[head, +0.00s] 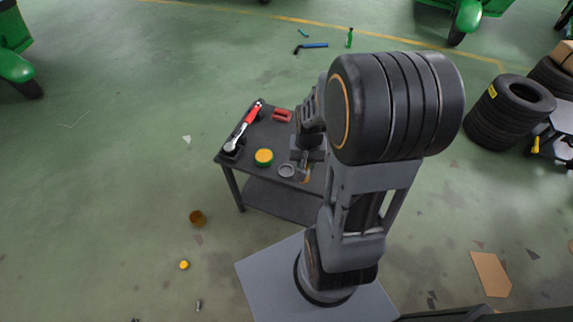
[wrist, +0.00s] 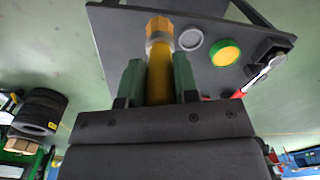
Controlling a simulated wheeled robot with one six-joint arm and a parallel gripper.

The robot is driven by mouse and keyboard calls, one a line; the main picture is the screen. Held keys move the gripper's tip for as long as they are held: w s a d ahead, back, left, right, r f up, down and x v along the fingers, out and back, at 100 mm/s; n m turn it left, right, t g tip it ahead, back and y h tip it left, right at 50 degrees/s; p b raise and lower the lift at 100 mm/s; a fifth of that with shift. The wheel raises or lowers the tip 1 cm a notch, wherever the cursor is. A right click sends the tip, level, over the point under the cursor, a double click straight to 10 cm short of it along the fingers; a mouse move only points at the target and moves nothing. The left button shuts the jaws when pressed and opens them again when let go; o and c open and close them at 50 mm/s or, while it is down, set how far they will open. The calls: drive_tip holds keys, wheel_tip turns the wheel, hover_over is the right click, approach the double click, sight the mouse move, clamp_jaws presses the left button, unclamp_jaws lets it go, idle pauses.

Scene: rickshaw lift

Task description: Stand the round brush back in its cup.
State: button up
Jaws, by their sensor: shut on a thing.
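The round brush has a yellow handle (wrist: 160,78) and a pale metal band with a tan end (wrist: 159,30). My gripper (wrist: 158,78) is shut on the handle between its two green fingers. The banded end points out past the fingertips. In the head view my gripper (head: 304,158) is over the dark table, mostly behind my arm, and only a little of the brush (head: 307,179) shows. A grey round thing with a pale rim (wrist: 190,39), which looks like the cup, stands on the table beside the brush end. It also shows in the head view (head: 286,170). Whether they touch is unclear.
A yellow-and-green round tin (head: 263,157) stands left of the grey cup on the table (head: 258,177). A red-handled ratchet (head: 245,125) lies along the left edge by a black holder (head: 231,151). A red block (head: 282,116) is at the back. Small items lie on the floor.

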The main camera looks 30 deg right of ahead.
drive_tip(key=w+f+b, duration=0.1)
drive_tip(key=w+f, duration=1.1)
drive_tip(key=shift+a+f+b, duration=0.15)
drive_tip(key=shift+b, duration=0.25)
drive_tip(key=shift+w, duration=0.1)
drive_tip(key=o, duration=0.9)
